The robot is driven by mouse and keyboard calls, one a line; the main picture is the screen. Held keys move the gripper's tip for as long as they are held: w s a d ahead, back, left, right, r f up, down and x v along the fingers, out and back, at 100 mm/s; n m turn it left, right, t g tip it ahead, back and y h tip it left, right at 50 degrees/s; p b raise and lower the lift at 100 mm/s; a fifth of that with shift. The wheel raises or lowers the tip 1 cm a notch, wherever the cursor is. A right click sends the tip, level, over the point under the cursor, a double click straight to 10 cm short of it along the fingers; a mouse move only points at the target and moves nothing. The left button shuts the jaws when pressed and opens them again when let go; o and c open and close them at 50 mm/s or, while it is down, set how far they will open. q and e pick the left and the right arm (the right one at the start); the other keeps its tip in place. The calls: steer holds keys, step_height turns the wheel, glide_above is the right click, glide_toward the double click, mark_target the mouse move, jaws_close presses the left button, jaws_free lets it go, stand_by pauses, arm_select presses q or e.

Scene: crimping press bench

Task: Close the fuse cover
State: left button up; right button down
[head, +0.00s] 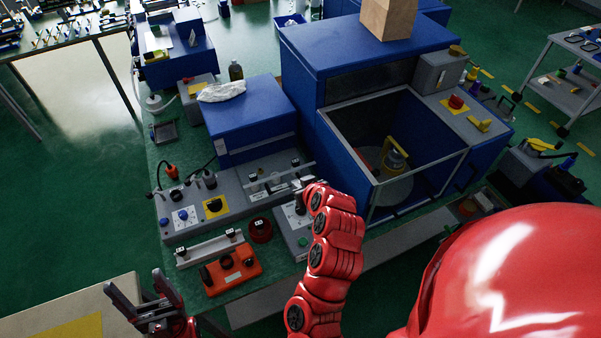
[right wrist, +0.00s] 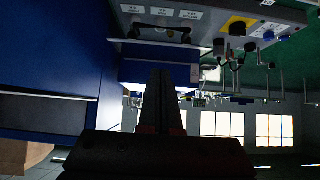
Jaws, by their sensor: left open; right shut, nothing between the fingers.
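What looks like the fuse cover is a thin, clear or pale flap (head: 278,176) with a bar edge, on the grey control box (head: 235,205) in the head view. Its exact angle is hard to tell. My right gripper (head: 302,184) is at the right end of that box, close to the flap; touching or apart cannot be told. In the right wrist view its dark fingers (right wrist: 160,78) are shut and empty, below a pale flat edge (right wrist: 160,45) and a labelled panel (right wrist: 175,14). My left gripper (head: 133,279) is open and empty at the lower left, away from the bench.
A blue box (head: 248,118) stands behind the control box. The large blue press (head: 350,45) with an open-topped front enclosure is to the right. An orange unit (head: 231,270) and a small grey unit (head: 298,229) sit at the front. A bottle (head: 236,70) stands behind.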

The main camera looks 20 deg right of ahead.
steer(key=s+f+b+x, duration=0.1)
steer(key=f+b+x, duration=0.1)
steer(key=x, duration=1)
steer(key=shift+s+f, duration=0.2)
steer(key=shift+s, duration=0.05)
step_height(320, 180, down, 4)
steer(key=t+b, duration=0.1)
steer(key=b, duration=0.5)
steer(key=shift+s+r, duration=0.15)
steer(key=shift+r, duration=0.05)
steer(key=shift+t, duration=0.3)
steer(key=shift+s+r, duration=0.1)
